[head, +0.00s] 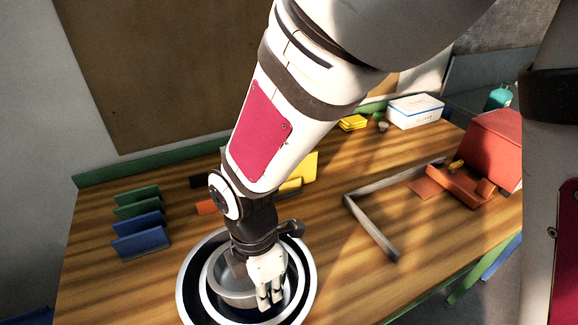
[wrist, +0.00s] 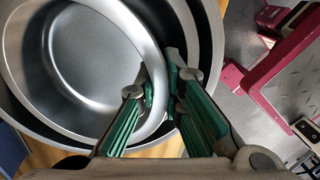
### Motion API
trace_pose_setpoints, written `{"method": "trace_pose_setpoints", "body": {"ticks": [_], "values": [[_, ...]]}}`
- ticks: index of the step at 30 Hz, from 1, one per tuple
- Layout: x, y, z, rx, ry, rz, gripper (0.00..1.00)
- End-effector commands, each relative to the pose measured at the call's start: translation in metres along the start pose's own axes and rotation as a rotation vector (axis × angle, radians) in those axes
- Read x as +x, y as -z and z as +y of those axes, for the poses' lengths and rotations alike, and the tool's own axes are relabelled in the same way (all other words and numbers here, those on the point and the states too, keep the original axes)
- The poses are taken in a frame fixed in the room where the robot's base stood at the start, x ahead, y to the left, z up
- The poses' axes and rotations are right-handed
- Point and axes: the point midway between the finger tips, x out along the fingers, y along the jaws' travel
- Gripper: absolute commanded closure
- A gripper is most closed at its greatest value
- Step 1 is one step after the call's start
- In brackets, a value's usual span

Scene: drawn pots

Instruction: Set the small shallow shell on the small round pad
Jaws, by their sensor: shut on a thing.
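The small shallow shell is a smooth grey metal bowl (head: 232,290) at the bottom of the head view. It shows large in the wrist view (wrist: 95,60). It appears within the rings of larger round vessels with pale rims and dark insides (head: 186,283). I cannot tell whether it rests in them or is held just above. My gripper (head: 268,298) is over the right side of the bowl. In the wrist view its green-padded fingers (wrist: 158,92) are shut on the bowl's rim. I cannot make out a small round pad in either view.
Green and blue upright plates (head: 140,222) stand at the left of the wooden table. A grey angled bar (head: 370,225) lies right of the vessels, with a red-orange box (head: 492,145) beyond. A white box (head: 415,111) stands at the back. Bare tabletop lies between the vessels and bar.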

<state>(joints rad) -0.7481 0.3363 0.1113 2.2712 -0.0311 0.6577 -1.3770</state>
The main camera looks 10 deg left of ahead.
Motion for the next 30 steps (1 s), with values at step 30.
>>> {"method": "trace_pose_setpoints", "body": {"ticks": [30], "values": [[0.01, 0.001, 0.001, 0.0, 0.0, 0.0, 0.7]]}}
